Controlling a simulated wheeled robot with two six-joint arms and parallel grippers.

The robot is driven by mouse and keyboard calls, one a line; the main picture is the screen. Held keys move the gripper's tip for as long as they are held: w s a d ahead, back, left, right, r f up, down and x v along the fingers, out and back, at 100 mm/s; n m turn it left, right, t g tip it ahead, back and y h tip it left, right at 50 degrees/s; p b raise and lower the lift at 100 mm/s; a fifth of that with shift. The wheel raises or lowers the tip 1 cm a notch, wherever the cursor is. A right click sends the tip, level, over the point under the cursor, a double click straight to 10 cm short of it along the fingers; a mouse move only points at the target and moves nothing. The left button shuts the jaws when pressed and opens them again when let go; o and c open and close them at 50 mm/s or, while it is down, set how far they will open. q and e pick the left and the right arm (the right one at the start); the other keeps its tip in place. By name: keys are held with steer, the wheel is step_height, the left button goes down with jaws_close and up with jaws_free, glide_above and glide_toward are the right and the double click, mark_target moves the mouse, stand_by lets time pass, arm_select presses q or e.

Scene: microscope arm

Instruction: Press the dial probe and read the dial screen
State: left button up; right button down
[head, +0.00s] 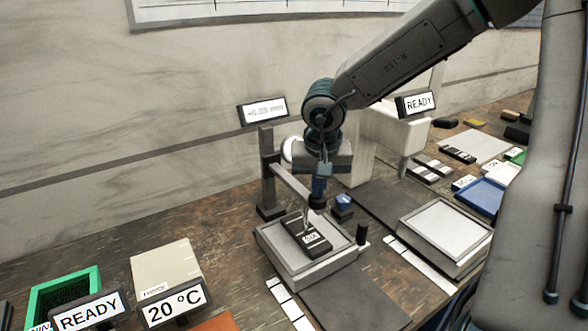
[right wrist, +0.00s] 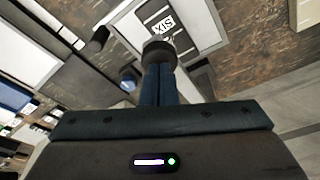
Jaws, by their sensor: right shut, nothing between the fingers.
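The dial screen (head: 263,110) stands on a dark post (head: 268,165) left of my right arm; its faint text is too blurred to read surely. A stand arm runs from the post toward the dial probe (head: 317,202), whose dark round top also shows in the right wrist view (right wrist: 158,50). My right gripper (head: 319,190) points down at the probe top, shut with nothing between its blue fingers. Its tips look at or just above the top; contact is unclear. Below lies a black labelled block (head: 307,237) on a light plate (head: 270,240). My left gripper is not in view.
A second plate (head: 445,228) lies to the right. READY (head: 88,313) and 20 °C (head: 174,304) signs and a green bin (head: 62,292) are front left.

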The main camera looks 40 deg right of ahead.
steer(key=shift+w+d+p+v, duration=0.1)
steer(key=shift+w+p+v, duration=0.05)
steer(key=shift+p+v, duration=0.7)
steer(key=shift+w+d+p+v, duration=0.1)
steer(key=shift+w+p+v, duration=0.05)
steer(key=shift+p+v, duration=0.65)
steer(key=shift+w+d+p+v, duration=0.15)
steer(key=shift+p+v, duration=0.5)
steer(key=shift+v, duration=0.35)
steer(key=shift+r, duration=0.1)
steer(key=p+v, duration=0.5)
steer(key=v, duration=0.6)
steer(key=shift+p, duration=0.35)
steer(key=shift+w, duration=0.1)
